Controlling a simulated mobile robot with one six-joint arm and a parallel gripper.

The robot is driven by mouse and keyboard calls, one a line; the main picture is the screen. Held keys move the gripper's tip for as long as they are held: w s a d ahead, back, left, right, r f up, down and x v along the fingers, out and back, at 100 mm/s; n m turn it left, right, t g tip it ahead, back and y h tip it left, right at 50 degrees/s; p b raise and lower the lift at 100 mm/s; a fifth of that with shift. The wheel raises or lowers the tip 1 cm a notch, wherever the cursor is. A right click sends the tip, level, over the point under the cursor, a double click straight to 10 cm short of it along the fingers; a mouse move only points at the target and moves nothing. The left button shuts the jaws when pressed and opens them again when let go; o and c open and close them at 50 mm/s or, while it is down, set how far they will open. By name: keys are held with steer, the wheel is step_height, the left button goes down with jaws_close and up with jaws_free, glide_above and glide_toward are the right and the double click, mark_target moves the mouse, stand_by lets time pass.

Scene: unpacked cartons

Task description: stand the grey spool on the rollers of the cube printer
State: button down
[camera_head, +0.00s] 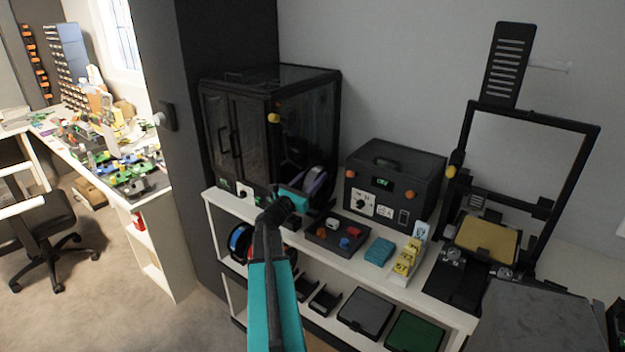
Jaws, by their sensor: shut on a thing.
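The cube printer (240,130), a black box with dark clear panels, stands on the white shelf unit at centre left. A spool with a grey-purple rim (316,184) is upright at the printer's lower right corner, partly behind my gripper. My gripper (293,198), teal and black, reaches up from below and is shut on this spool. The contact point is small and dark. I cannot make out the rollers, nor tell whether the spool touches them.
Right of the spool are a dark tray (337,238) of coloured parts, a teal block (380,251), yellow tags (405,258) and a black control box (395,182). An open-frame printer (487,240) stands farther right. Blue and red spools (240,242) sit on the lower shelf.

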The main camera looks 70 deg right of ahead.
steer(key=shift+f, duration=0.15)
steer(key=c, duration=0.9)
jaws_free()
steer(key=shift+f, duration=0.1)
steer(key=b+v, duration=0.5)
steer(key=v, duration=0.8)
steer(key=shift+a, duration=0.15)
steer(key=shift+w+a, duration=0.1)
steer(key=shift+a, duration=0.1)
steer(key=shift+w, duration=0.1)
